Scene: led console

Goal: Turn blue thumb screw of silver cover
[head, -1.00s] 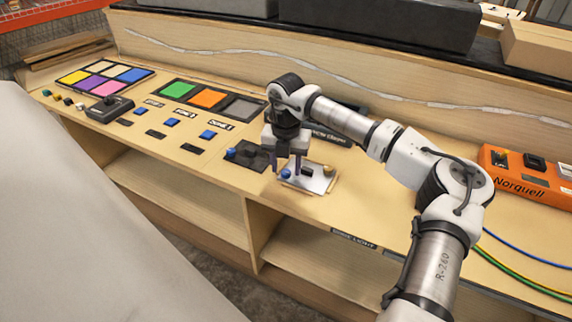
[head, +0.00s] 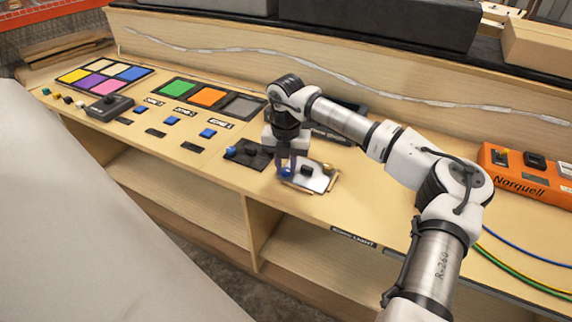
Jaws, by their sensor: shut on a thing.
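The silver cover (head: 310,181) lies flat on the console top (head: 365,215), right of a black plate. Its blue thumb screw (head: 286,173) is at the cover's left end, partly hidden by the fingers. A dark piece sits mid-cover and a yellow-brown knob (head: 327,169) is at its right end. My gripper (head: 286,168) points down over the left end of the cover, with its fingers closed around the blue thumb screw.
The black plate (head: 246,154) with a blue knob lies just left. Blue and black switches, colored panels (head: 210,99) and a joystick box (head: 109,109) stand farther left. An orange Norquell box (head: 530,172) and cables are at right. The front console edge is close to the cover.

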